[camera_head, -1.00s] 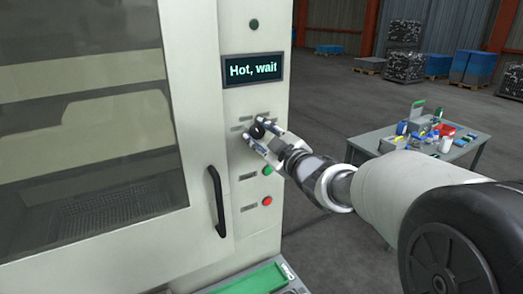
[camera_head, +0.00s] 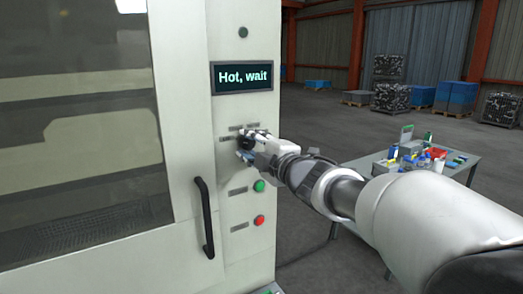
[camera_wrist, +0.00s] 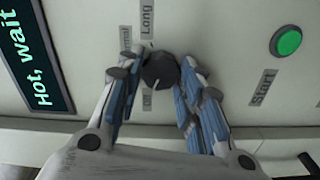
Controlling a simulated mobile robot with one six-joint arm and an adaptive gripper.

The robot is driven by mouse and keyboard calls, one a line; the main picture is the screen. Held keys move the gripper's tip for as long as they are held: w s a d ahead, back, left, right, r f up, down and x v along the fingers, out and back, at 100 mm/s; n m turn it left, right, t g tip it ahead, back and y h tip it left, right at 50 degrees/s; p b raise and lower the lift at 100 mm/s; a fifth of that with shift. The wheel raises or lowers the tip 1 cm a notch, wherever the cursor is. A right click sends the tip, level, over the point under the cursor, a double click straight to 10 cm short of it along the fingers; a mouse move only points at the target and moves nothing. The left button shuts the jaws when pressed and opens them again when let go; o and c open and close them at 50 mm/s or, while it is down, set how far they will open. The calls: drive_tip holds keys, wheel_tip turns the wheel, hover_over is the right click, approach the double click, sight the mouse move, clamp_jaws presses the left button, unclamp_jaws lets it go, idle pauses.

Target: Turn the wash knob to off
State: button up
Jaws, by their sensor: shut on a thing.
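The wash knob (camera_wrist: 160,70) is a small dark round knob on the pale control panel. In the wrist view it sits between the two blue-padded fingers of my gripper (camera_wrist: 158,76), which are shut on it. A pale line shows on the knob's lower side, near a small label (camera_wrist: 147,103) that seems to read Off. Labels reading Long (camera_wrist: 147,18) and, partly hidden, Normal (camera_wrist: 126,40) are above. In the head view, my gripper (camera_head: 249,148) covers much of the knob. The display (camera_head: 242,77) reads "Hot, wait".
A green button (camera_head: 260,186) and a red button (camera_head: 258,221) are below the knob. A black door handle (camera_head: 205,217) stands out at the left. A cluttered table (camera_head: 465,167) is at the right. Open floor lies behind.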

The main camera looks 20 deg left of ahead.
idle(0.4)
drive_tip(key=o, duration=1.1)
drive_tip(key=shift+c, duration=0.2)
drive_tip(key=v, duration=1.2)
